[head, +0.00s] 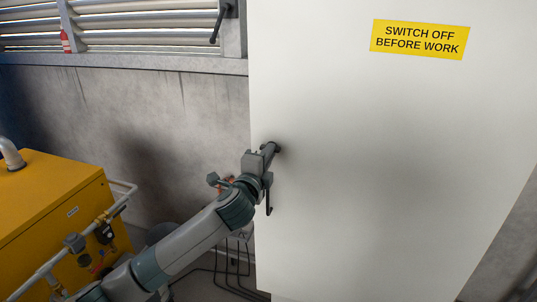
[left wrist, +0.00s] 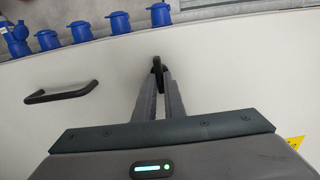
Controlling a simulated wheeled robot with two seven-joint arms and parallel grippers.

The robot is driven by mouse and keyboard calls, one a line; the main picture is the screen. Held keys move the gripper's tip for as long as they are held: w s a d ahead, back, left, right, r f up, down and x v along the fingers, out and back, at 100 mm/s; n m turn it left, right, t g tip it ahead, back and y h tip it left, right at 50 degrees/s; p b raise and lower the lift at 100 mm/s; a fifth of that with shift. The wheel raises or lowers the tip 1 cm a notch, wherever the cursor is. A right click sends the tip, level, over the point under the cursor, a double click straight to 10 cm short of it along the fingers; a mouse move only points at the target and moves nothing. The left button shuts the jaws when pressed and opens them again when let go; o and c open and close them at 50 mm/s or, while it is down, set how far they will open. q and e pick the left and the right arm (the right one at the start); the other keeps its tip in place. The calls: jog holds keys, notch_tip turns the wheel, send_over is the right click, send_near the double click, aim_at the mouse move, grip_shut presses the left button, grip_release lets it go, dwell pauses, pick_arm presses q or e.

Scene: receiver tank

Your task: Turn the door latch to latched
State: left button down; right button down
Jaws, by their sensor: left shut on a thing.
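The white door (head: 390,160) fills the right half of the head view. Its dark latch (head: 277,148) sits near the door's left edge, mostly hidden by my left gripper (head: 268,151). In the left wrist view, the small black latch (left wrist: 157,64) is between the fingertips of the left gripper (left wrist: 158,76), which is shut on it. The latch's exact angle cannot be told. A black bar handle (left wrist: 62,92) is on the door beside the latch in the left wrist view. It also shows below the gripper in the head view (head: 269,203). My right gripper is out of view.
A yellow machine (head: 55,215) with a pipe rail (head: 95,222) stands at the left. A grey wall with a louvred window (head: 145,25) is behind. Several blue fittings (left wrist: 80,32) show past the door's edge in the left wrist view. A yellow sign (head: 420,39) is on the door.

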pick_arm(q)
jog(key=c, duration=1.8)
grip_release()
jog(key=shift+c, duration=0.2)
jog(key=b+v, duration=0.6)
jog(key=v, duration=1.1)
jog(key=shift+s+b, duration=0.2)
jog(key=shift+b, duration=0.15)
